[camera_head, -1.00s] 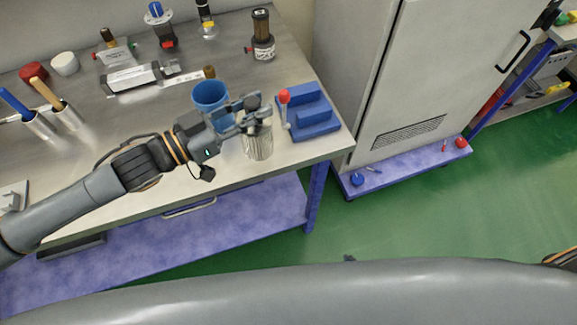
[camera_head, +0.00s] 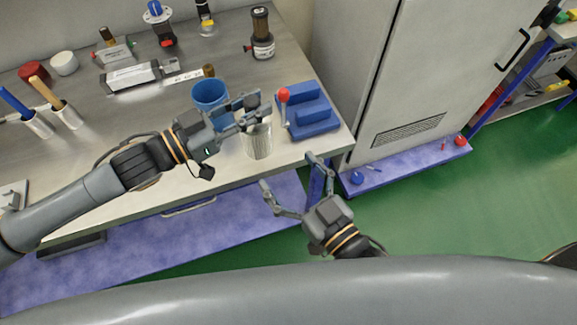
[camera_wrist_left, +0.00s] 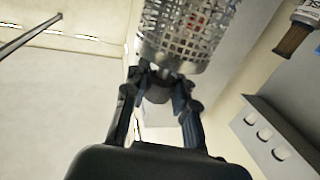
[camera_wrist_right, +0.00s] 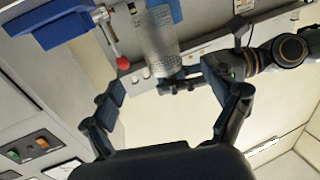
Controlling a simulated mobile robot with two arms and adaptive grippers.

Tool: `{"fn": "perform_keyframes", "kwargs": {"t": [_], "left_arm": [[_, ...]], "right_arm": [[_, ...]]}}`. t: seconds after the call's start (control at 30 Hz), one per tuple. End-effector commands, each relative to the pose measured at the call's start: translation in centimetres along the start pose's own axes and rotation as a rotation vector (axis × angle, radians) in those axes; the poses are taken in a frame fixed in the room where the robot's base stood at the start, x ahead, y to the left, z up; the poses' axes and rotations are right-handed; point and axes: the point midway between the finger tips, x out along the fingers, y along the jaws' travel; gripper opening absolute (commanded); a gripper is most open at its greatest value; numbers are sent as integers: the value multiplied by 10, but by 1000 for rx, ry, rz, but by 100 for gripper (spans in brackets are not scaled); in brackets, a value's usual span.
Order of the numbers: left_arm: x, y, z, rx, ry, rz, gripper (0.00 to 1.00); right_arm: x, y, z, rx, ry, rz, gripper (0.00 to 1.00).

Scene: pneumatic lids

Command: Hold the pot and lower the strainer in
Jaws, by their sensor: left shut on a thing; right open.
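The strainer (camera_head: 258,142) is a perforated metal cylinder near the table's front right edge. My left gripper (camera_head: 256,112) is shut on its narrow end piece, seen close in the left wrist view (camera_wrist_left: 160,88), with the perforated wall (camera_wrist_left: 190,35) beyond the fingers. The strainer also shows in the right wrist view (camera_wrist_right: 160,42). The blue pot (camera_head: 209,94) stands open on the table behind and left of the strainer, partly hidden by my left gripper. My right gripper (camera_head: 289,171) is open and empty, in front of the table edge and apart from the strainer.
A blue stepped block (camera_head: 311,112) with a red-knobbed lever (camera_head: 284,97) stands close right of the strainer. Two holders with handled tools (camera_head: 38,122), lids and pneumatic parts stand farther left and back. A grey cabinet (camera_head: 415,75) is at the right. The table's front left is fairly clear.

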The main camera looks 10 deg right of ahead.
Motion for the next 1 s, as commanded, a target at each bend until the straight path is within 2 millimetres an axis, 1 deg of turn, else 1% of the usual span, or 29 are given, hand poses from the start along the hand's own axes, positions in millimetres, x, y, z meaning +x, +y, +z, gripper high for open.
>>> {"fn": "perform_keyframes", "kwargs": {"t": [0.07,0.17,0.27,0.5,0.7,0.83,1.0], "left_arm": [[0,0,0,0,1,0,0],[0,0,0,0,1,0,0],[0,0,0,0,1,0,0],[0,0,0,0,1,0,0],[0,0,0,0,1,0,0],[0,0,0,0,1,0,0],[0,0,0,0,1,0,0]], "right_arm": [[1,-1,-6,1,12,-1,87],[9,0,-9,1,18,0,87],[23,0,-10,1,20,0,87],[70,0,-10,2,19,0,87],[102,0,-10,1,16,0,87],[114,0,-9,1,15,0,87],[119,0,-10,1,15,-1,87]]}}
